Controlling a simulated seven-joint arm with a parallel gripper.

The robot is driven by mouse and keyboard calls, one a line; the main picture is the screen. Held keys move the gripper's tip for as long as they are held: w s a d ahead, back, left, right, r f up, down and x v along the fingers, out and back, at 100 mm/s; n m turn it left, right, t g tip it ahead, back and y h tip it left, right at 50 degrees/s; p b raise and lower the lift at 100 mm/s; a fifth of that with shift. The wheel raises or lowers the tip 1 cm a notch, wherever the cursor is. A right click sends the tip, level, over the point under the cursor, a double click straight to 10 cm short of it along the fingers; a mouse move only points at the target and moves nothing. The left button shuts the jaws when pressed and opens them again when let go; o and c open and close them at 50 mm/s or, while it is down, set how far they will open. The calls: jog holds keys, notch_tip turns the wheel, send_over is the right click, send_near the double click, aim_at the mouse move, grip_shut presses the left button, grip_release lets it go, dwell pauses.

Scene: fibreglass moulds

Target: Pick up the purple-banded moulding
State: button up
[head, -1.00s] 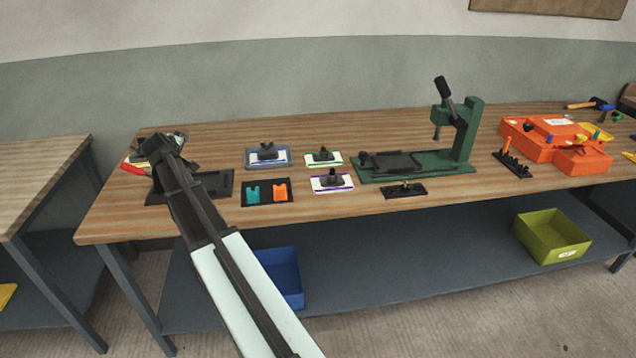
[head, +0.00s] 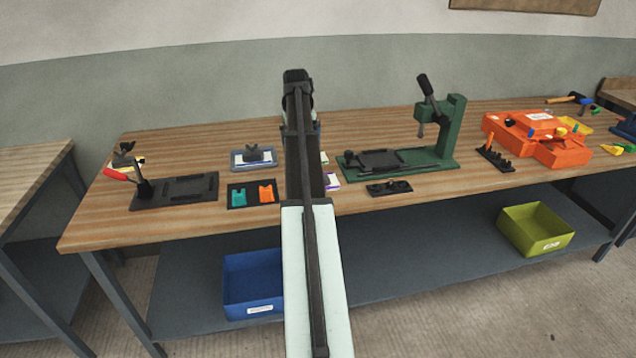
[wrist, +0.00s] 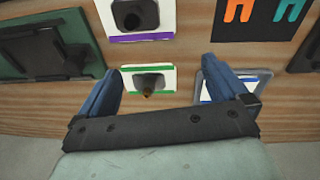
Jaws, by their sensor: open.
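The purple-banded moulding (wrist: 142,36) is a white plate with a purple stripe and a dark block on top. It lies at the top of the wrist view, cut off by the frame edge. In the head view only its right edge (head: 332,183) shows beside my arm. My gripper (wrist: 160,66) is open and empty, with blue fingers spread. A similar green-banded moulding (wrist: 167,80) shows between the fingers in the wrist view, apart from them as far as I can tell. The purple-banded one lies beyond the fingertips. In the head view my arm hides the fingers.
A blue-banded moulding in a grey-blue tray (head: 238,164) and a black tray (head: 234,206) with teal and orange pieces lie left of my arm. A green press (head: 450,130) stands to the right. A black fixture (head: 172,204) with a red-handled tool is at the left.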

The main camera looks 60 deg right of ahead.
jog(key=s+d+m+y, duration=0.1)
jog(key=s+d, duration=0.1)
jog(key=s, duration=0.3)
notch_tip(320, 180, down, 12)
jog(key=shift+s+a+f, duration=0.15)
jog(key=shift+f, duration=0.1)
dwell(0.5)
jog(key=shift+c, duration=0.2)
jog(key=shift+r, duration=0.1)
jog(key=c, duration=1)
